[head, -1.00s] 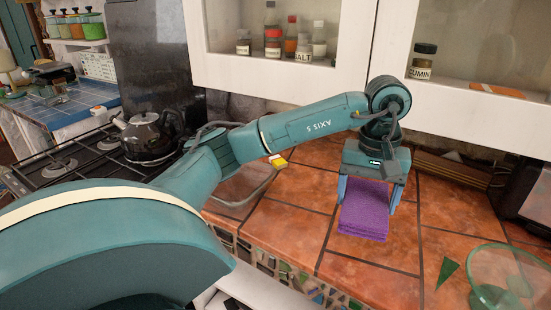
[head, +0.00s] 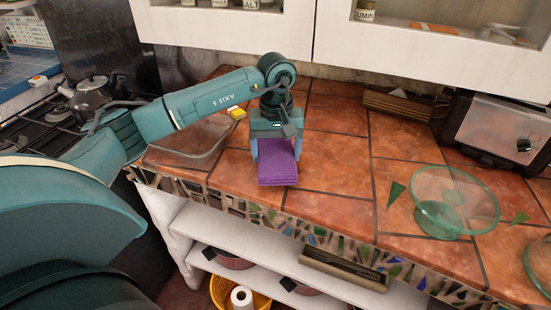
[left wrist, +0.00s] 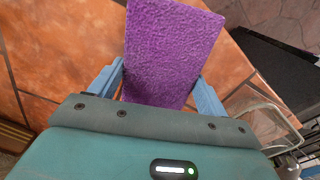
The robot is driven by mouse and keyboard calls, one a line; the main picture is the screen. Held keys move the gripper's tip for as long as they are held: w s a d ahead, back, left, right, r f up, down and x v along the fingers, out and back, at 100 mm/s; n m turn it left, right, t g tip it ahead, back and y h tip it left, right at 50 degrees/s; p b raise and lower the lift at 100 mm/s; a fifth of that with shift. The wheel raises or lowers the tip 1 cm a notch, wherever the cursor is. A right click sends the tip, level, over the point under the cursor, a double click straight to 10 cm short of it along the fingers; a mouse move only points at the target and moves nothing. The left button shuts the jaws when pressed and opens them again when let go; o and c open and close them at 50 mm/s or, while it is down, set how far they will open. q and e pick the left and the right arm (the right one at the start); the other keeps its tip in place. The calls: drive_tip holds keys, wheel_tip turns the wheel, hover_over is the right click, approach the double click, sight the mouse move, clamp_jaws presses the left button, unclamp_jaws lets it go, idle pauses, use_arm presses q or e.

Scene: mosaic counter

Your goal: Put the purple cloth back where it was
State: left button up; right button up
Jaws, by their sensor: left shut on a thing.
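The purple cloth (head: 278,168) is a folded, thick rectangle near the front edge of the tiled counter (head: 335,165). My left gripper (head: 276,150) points down and is shut on the cloth, a blue finger on each side. In the left wrist view the cloth (left wrist: 172,45) stretches out between the two fingers (left wrist: 158,88). I cannot tell whether its underside touches the tiles or hangs just above them. My right gripper is not in view.
A green glass bowl (head: 440,217) stands right. Behind are a wooden block (head: 398,104) and a toaster (head: 500,130). Tiles right of the cloth are clear.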

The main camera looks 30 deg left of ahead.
sight(276, 154)
use_arm(q)
wheel_tip(276, 154, down, 2)
drive_tip(key=shift+f, duration=0.55)
drive_tip(key=o, duration=0.5)
drive_tip(key=shift+c, duration=0.2)
drive_tip(key=o, duration=0.4)
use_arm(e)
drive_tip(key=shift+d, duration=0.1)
use_arm(q)
drive_tip(key=shift+r, duration=0.1)
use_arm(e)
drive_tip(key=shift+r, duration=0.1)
